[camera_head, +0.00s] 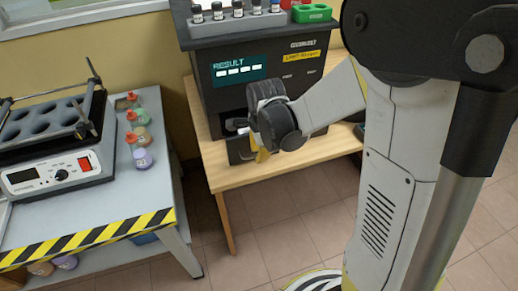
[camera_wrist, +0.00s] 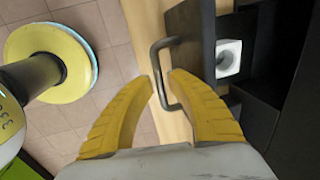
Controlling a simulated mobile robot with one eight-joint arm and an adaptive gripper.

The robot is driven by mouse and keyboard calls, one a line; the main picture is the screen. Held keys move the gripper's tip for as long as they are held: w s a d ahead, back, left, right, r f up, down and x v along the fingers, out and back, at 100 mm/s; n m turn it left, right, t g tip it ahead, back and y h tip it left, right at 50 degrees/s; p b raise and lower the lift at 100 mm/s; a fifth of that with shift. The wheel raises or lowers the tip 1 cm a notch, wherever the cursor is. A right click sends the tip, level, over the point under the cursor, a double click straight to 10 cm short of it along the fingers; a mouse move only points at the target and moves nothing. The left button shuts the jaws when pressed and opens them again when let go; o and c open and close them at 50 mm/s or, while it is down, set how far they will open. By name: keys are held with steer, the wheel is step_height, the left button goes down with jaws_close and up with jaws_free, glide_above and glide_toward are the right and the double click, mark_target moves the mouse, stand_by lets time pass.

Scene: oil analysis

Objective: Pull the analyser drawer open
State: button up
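The analyser (camera_head: 255,90) is a dark box with a lit RESULT screen, standing on a wooden table. Its drawer (camera_wrist: 186,40) shows in the wrist view as a dark front panel standing out from the body, with part of the inside visible behind it. A white square piece with a round hole (camera_wrist: 229,58) sits behind the panel. A grey bar handle (camera_wrist: 160,52) is on the panel. My gripper (camera_wrist: 161,76) has its yellow fingertips on either side of the handle bar, closed in around it. In the head view my gripper (camera_head: 262,152) is at the analyser's lower front, hiding much of the drawer.
Bottles (camera_head: 237,8) and a green rack (camera_head: 311,13) stand on the analyser. A bench (camera_head: 95,215) with a striped edge stands left, bearing a heater block (camera_head: 60,176) and small bottles. Tiled floor (camera_head: 285,215) is clear before the wooden table (camera_head: 240,174).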

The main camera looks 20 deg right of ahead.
step_height(320, 180, up, 12)
steer(key=s, duration=0.2)
steer(key=shift+s, duration=0.2)
steer(key=shift+f, duration=0.15)
steer(key=s+r+n+t, duration=0.2)
steer(key=s+n, duration=0.4)
steer(key=n, duration=0.3)
steer(key=s+r+n+t, duration=0.2)
steer(key=s+n, duration=0.4)
steer(key=n, duration=0.3)
steer(key=shift+s+d+t, duration=0.3)
steer(key=shift+s+t, duration=0.1)
steer(key=shift+t, duration=0.1)
